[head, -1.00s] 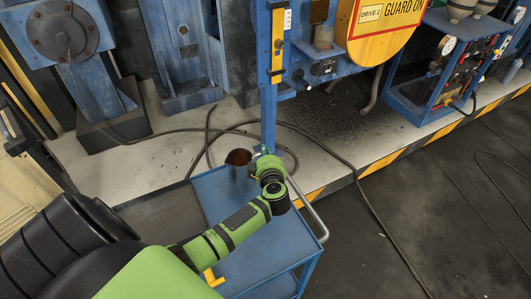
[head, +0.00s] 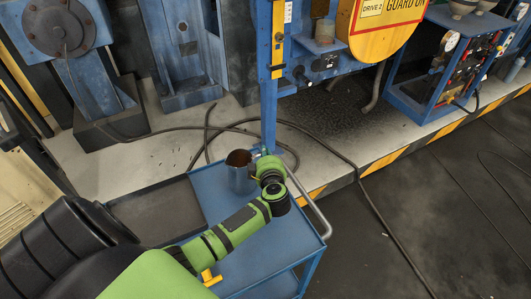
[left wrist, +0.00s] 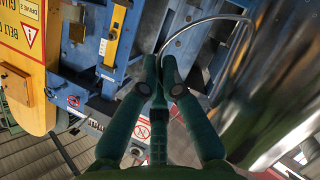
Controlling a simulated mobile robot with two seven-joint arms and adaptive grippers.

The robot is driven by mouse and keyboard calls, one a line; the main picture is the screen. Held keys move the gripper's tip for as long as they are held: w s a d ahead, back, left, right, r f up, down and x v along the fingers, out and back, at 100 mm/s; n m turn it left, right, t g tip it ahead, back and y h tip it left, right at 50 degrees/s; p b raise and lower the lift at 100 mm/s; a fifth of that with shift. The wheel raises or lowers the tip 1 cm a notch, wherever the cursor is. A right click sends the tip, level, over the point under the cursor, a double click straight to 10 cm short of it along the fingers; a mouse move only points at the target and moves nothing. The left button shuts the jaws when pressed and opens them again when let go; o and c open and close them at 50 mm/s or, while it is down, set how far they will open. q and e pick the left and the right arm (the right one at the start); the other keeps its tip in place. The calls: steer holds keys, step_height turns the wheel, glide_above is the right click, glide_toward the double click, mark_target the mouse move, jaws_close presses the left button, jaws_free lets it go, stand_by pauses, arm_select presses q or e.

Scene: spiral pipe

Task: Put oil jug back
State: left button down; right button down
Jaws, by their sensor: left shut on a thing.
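The oil jug (head: 242,181) is a silver metal can with a dark brown opening, seen over the far end of the blue cart (head: 257,244). It looks about upright; I cannot tell whether its base touches the cart top. My left gripper (head: 257,167) is at the jug's right side. In the left wrist view the left gripper's fingers (left wrist: 158,66) are together at the jug's thin curved handle (left wrist: 205,20). The jug's shiny body (left wrist: 270,105) fills the right of that view. My right gripper is not in view.
A yellow-handled item (head: 209,278) lies near my left arm. A blue machine post (head: 268,90) rises behind the jug, with a yellow guard (head: 383,25). Black cables (head: 345,165) lie on the floor.

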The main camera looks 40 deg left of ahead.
arm_select(q)
steer(key=shift+f, duration=0.45)
steer(key=c, duration=1.3)
jaws_free()
steer(key=shift+c, duration=0.2)
steer(key=v, duration=1.2)
steer(key=shift+s, duration=0.1)
